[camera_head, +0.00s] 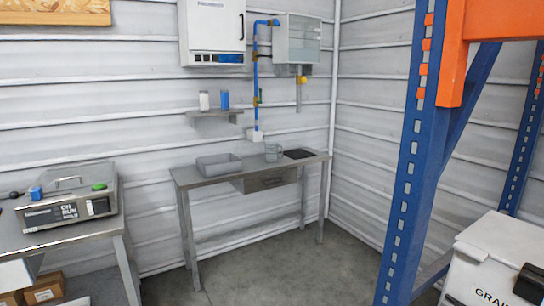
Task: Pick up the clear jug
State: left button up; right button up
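The clear jug (273,152) stands upright on the narrow metal table (231,175) against the back wall. It is small and see-through in the head view, with what looks like a handle on its right side. It stands between a grey tray and a dark flat pad. Neither of my grippers shows in the head view.
A grey tray (219,165) and a dark pad (298,154) flank the jug. A blue rack post (408,160) and a white bin (500,262) stand at right. A bench with a metal machine (68,205) is at left. The floor (270,270) before the table is clear.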

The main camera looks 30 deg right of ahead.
aim_at(271, 148)
jog(key=i+l, duration=0.3)
jog(key=i, duration=0.25)
jog(key=i+l+u, duration=0.1)
jog(key=i+l, duration=0.15)
jog(key=i, duration=0.3)
jog(key=i+l, duration=0.35)
jog(key=i, duration=0.2)
jog(key=i+l+u, duration=0.1)
jog(key=i+l, duration=0.2)
jog(key=i, duration=0.25)
jog(key=i+l, duration=0.3)
jog(key=i+l+u, duration=0.1)
jog(key=i+l, duration=0.15)
jog(key=l, duration=0.25)
jog(key=i+l, duration=0.1)
jog(key=l, duration=0.2)
jog(key=i+l, duration=0.1)
jog(key=l, duration=0.15)
jog(key=i+l+u, duration=0.1)
jog(key=l, duration=0.2)
jog(key=l+u, duration=0.1)
jog(key=l, duration=1.65)
